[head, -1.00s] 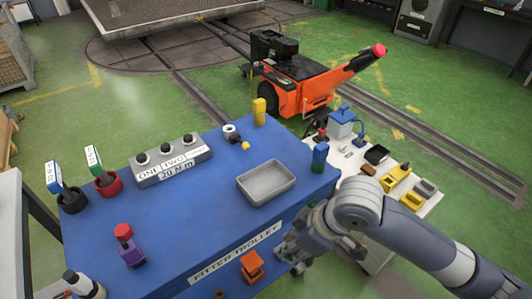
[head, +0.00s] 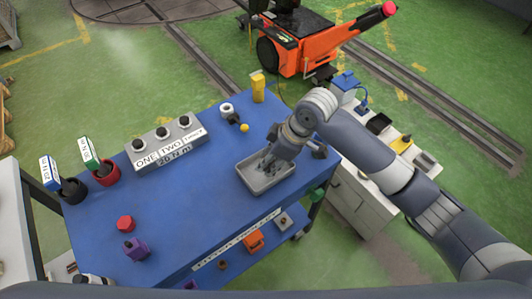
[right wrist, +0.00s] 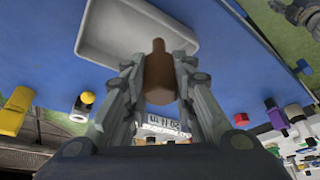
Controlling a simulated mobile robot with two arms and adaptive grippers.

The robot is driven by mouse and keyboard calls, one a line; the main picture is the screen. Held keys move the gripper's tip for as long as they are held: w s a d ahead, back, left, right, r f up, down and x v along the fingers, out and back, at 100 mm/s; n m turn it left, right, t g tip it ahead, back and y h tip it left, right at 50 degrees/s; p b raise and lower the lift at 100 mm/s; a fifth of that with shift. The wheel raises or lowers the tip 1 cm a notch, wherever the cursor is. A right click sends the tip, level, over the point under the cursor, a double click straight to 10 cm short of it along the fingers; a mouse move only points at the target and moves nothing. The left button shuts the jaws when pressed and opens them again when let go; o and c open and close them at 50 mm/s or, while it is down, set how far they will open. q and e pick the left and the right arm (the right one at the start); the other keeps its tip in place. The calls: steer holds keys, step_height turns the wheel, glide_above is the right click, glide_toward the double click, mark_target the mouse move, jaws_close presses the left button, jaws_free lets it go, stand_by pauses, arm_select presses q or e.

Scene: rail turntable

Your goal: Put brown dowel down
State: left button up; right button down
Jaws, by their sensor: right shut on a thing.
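My right gripper (head: 265,163) is over the grey tray (head: 272,187) on the blue trolley top in the head view. In the right wrist view its fingers (right wrist: 158,78) are shut around a brown dowel (right wrist: 158,72), which has a narrower end pointing toward the tray. The tray (right wrist: 100,30) shows beyond the dowel there, pale and empty in the part I see. The dowel is mostly hidden by the gripper in the head view, and I cannot tell whether it touches the tray floor. My left gripper is not in view.
A grey labelled block (head: 165,144) with black knobs stands left of the tray. A yellow piece (head: 258,87), a white ring (head: 226,109) and a yellow ball (head: 244,127) are behind it. Red (head: 125,222) and purple (head: 137,249) pieces stand front left. The blue top between is clear.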

steer(key=w+f+p, duration=0.1)
steer(key=w, duration=0.1)
steer(key=w+a+f+p, duration=0.1)
steer(key=f, duration=0.1)
steer(key=shift+w, duration=0.4)
steer(key=shift+f, duration=0.3)
steer(key=shift+f, duration=0.15)
steer(key=c, duration=1.3)
jaws_free()
steer(key=shift+d, duration=0.1)
steer(key=shift+c, duration=0.2)
